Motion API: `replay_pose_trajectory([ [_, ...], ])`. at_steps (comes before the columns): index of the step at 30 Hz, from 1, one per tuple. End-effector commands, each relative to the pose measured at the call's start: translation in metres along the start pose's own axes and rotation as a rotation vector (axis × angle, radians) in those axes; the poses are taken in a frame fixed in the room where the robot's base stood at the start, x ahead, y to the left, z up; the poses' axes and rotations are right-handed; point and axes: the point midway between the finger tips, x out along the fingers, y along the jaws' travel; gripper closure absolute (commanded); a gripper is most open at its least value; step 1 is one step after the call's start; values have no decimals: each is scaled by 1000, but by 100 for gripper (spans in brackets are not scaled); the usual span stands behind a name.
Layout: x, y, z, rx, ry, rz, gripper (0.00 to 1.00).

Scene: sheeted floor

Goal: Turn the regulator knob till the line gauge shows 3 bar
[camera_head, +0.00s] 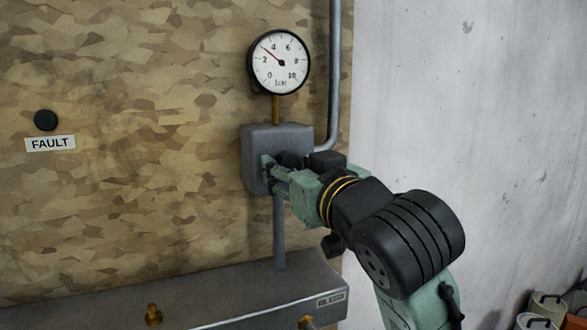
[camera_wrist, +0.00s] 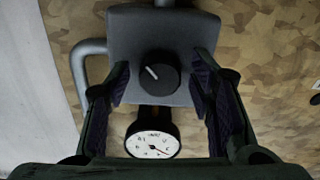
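The line gauge (camera_head: 279,62) is a round white dial with a black rim. Its red needle points between 2 and 4, at about 3. It shows upside down in the wrist view (camera_wrist: 153,146). Below it is the grey regulator box (camera_head: 258,135). The black regulator knob (camera_wrist: 158,73), with a white mark line, is on the box's front face. My gripper (camera_head: 277,166) is at the box front and mostly hides the knob in the head view. In the wrist view my gripper's fingers (camera_wrist: 160,82) are spread on both sides of the knob, with gaps, holding nothing.
A grey pipe (camera_head: 334,75) runs up at the right of the box. A grey ledge (camera_head: 230,296) with brass fittings is below. A FAULT label (camera_head: 50,143) and dark round lamp (camera_head: 45,120) are on the wall at left. Containers (camera_head: 545,306) stand at lower right.

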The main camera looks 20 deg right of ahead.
Motion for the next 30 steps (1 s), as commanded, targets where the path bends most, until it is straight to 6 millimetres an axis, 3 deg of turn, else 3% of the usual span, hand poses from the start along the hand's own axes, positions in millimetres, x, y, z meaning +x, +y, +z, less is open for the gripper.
replay_pose_trajectory([
  [11,-6,0,0,0,1,1,49],
  [24,-90,0,-1,-2,2,3,49],
  [30,-115,0,0,-1,1,1,49],
])
